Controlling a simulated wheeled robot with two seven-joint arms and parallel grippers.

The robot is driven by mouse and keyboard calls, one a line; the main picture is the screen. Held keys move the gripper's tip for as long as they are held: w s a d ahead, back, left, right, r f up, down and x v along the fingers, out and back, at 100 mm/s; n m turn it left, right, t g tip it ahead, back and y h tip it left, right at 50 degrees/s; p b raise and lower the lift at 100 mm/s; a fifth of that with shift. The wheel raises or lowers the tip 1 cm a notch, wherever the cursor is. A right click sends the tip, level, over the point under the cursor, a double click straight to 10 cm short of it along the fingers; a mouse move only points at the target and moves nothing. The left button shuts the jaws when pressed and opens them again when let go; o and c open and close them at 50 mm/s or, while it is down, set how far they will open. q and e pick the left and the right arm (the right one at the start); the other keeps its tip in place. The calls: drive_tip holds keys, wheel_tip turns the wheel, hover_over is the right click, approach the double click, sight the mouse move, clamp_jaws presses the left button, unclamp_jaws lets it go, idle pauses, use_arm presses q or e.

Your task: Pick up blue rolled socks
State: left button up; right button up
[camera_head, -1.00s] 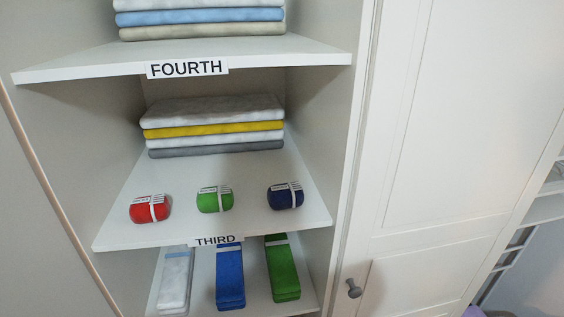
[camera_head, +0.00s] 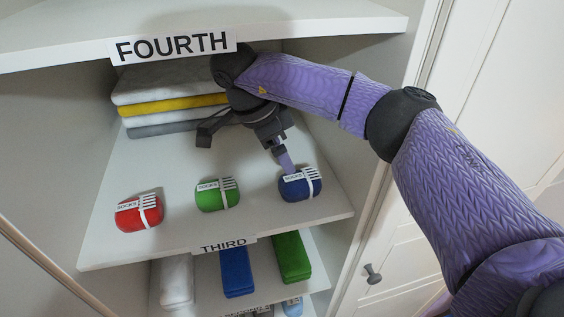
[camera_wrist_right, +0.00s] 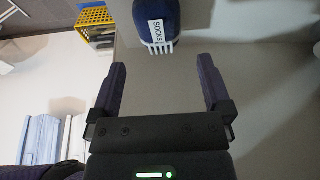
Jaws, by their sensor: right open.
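The blue rolled socks (camera_head: 300,185) lie at the right of the third shelf, with a pale band and label around them. In the right wrist view the blue socks (camera_wrist_right: 157,22) show at the top, beyond the fingertips and roughly between their lines. My right gripper (camera_wrist_right: 161,78) is open with nothing between its fingers. In the head view my right gripper (camera_head: 284,160) reaches in from the right, just behind and above the socks; whether a finger touches them I cannot tell. My left gripper is not in view.
Green rolled socks (camera_head: 217,194) and red rolled socks (camera_head: 139,212) lie to the left on the same shelf (camera_head: 180,240). Folded cloths (camera_head: 165,106) are stacked behind. The fourth shelf (camera_head: 330,22) is above my arm. A cabinet wall (camera_head: 385,150) stands at the right.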

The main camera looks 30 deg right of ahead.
sight(296, 177)
drive_tip(key=shift+w+d+f, duration=0.2)
drive_tip(key=shift+d+f, duration=0.15)
drive_tip(key=shift+d, duration=0.1)
drive_tip(key=f, duration=0.1)
drive_tip(key=s+d+f+b, duration=0.1)
drive_tip(key=f, duration=0.1)
drive_tip(key=shift+s+d+f, duration=0.25)
drive_tip(key=shift+s+f, duration=0.05)
drive_tip(key=shift+f, duration=0.1)
drive_tip(key=x, duration=0.4)
drive_tip(key=shift+w+f+p, duration=0.1)
drive_tip(key=shift+w+p, duration=0.2)
drive_tip(key=shift+p, duration=0.05)
drive_tip(key=shift+s+f, duration=0.1)
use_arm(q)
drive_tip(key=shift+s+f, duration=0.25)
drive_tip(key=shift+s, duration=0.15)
use_arm(e)
drive_tip(key=c, duration=1)
